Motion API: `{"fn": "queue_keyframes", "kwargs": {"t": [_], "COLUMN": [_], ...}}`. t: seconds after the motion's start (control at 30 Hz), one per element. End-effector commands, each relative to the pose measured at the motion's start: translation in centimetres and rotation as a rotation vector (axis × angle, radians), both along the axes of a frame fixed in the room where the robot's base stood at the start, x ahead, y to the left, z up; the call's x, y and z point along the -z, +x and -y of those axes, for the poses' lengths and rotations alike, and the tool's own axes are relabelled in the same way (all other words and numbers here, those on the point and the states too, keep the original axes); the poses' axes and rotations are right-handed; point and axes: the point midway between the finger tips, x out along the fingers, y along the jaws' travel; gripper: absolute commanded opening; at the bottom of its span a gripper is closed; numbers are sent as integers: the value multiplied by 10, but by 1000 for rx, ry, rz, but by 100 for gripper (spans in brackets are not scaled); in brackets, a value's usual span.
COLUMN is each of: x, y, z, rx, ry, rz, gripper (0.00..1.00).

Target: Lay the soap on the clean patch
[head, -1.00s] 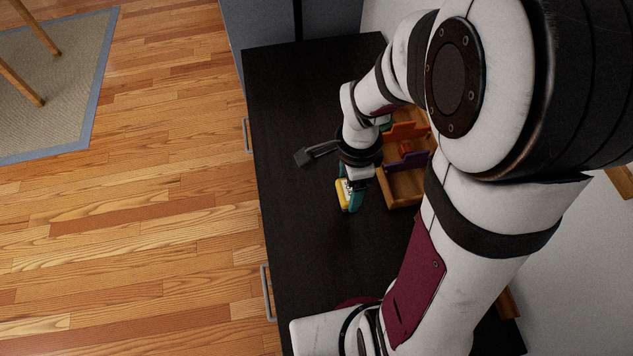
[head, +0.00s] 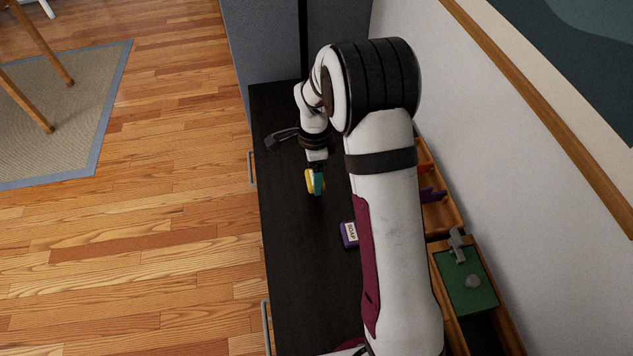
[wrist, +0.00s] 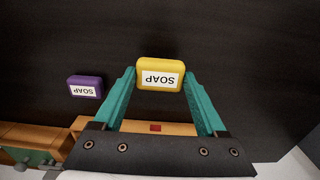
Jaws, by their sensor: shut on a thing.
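A yellow soap (head: 309,182) with a white SOAP label is held between the teal fingers of my gripper (head: 316,178). In the wrist view the yellow soap (wrist: 160,73) sits at the fingertips of my gripper (wrist: 160,80), its label upside down. It appears to be above the black desk, but its exact height is hard to tell. A purple soap (head: 349,234), also labelled SOAP, lies on the desk beside my arm; it also shows in the wrist view (wrist: 85,86), left of the yellow one. I cannot pick out a clean patch.
The black desk (head: 300,270) is bare around the yellow soap. Along the wall stand a wooden organiser (head: 446,214) with orange and purple parts, and a wooden tray (head: 508,325) with a green panel (head: 470,298) and grey fittings. My arm hides part of the desk.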

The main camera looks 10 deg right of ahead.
Motion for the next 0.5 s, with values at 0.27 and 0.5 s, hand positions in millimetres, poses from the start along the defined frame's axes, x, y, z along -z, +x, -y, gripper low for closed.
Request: {"fn": "queue_keyframes", "kwargs": {"t": [0.27,0.5], "x": [42,42], "y": [1,1], "z": [-3,-3], "rx": [1,1], "ry": [0,0], "rz": [-2,-1], "gripper": [18,18]}}
